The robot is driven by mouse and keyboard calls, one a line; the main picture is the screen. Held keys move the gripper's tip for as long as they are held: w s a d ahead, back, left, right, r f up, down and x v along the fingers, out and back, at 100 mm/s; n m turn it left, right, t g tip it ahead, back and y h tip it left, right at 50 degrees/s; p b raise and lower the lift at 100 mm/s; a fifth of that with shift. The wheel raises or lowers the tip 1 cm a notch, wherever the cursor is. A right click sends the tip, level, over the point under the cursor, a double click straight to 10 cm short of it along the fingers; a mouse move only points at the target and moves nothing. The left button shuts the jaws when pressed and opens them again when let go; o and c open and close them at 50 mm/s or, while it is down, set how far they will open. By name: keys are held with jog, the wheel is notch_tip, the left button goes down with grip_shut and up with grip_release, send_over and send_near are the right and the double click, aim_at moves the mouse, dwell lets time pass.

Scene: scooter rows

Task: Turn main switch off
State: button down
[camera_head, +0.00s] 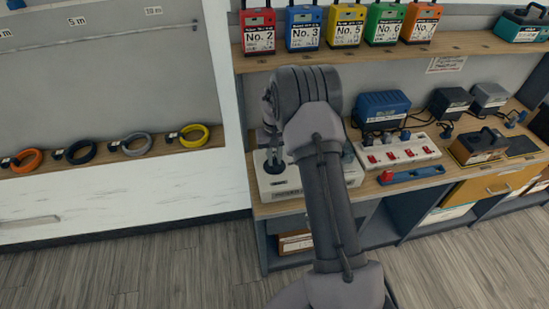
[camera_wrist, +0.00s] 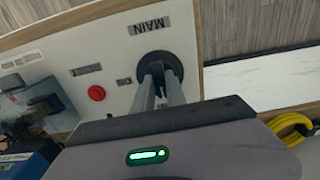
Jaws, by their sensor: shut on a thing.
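The main switch (camera_wrist: 150,58) is a round black knob on a pale panel (camera_wrist: 115,50), beside the upside-down label MAIN in the wrist view. My gripper (camera_wrist: 163,76) is shut on the switch, its two fingers reaching down over the knob. The fingers hide part of the knob, and I cannot read its position. In the head view the panel (camera_head: 281,190) sits at the left end of the workbench, partly hidden by my arm. My gripper (camera_head: 273,160) is over the dark switch base there.
A red button (camera_wrist: 97,93) is on the same panel. Right of my arm are a white strip with red switches (camera_head: 400,152), a blue charger (camera_head: 383,108) and a blue tool with a red end (camera_head: 412,174). Numbered battery packs (camera_head: 348,27) stand on the shelf above.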

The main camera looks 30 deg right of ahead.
aim_at(274, 160)
jog(key=c, duration=1.4)
grip_release()
jog(key=shift+o, duration=0.2)
notch_tip(274, 160, up, 17)
jog(key=p, duration=0.4)
jog(key=shift+r, duration=0.2)
